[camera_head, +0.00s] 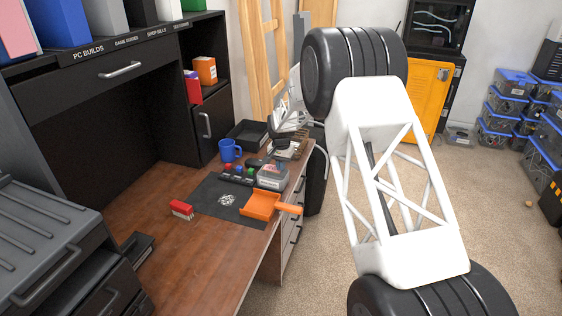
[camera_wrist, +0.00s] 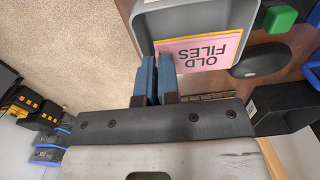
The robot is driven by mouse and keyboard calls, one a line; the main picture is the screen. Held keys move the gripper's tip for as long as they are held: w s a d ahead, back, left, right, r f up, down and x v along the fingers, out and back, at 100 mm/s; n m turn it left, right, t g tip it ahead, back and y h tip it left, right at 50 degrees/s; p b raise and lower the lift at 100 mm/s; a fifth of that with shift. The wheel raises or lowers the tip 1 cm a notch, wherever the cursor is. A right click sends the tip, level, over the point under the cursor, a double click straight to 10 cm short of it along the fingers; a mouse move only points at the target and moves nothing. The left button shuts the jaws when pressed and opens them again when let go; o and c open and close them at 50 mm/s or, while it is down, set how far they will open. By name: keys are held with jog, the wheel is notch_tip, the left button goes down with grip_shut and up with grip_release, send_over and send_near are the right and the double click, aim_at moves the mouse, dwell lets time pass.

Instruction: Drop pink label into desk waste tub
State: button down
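The pink label (camera_wrist: 208,50) has a yellow border and the words OLD FILES, upside down in the wrist view. It shows face-on, over or in the grey tub (camera_wrist: 137,22); I cannot tell whether it rests on the tub's floor. My gripper (camera_wrist: 157,62) has two blue fingers close together, with a narrow gap. They are at the tub's near left side, and the right finger overlaps the label's lower left corner. Whether the label's edge is between the fingers cannot be told.
The wooden desk (camera_head: 195,262) holds a dark mat (camera_head: 208,203), an orange dustpan (camera_head: 262,206), a red brush (camera_head: 181,209) and a blue mug (camera_head: 229,151). In the wrist view a green block (camera_wrist: 280,18) and a black oval thing (camera_wrist: 257,61) lie right of the tub. Carpet is at left.

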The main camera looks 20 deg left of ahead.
aim_at(281, 176)
jog(key=shift+f, duration=2.95)
jog(key=c, duration=1.3)
grip_release()
jog(key=shift+o, duration=0.2)
jog(key=shift+r, duration=0.1)
jog(key=shift+r, duration=3.95)
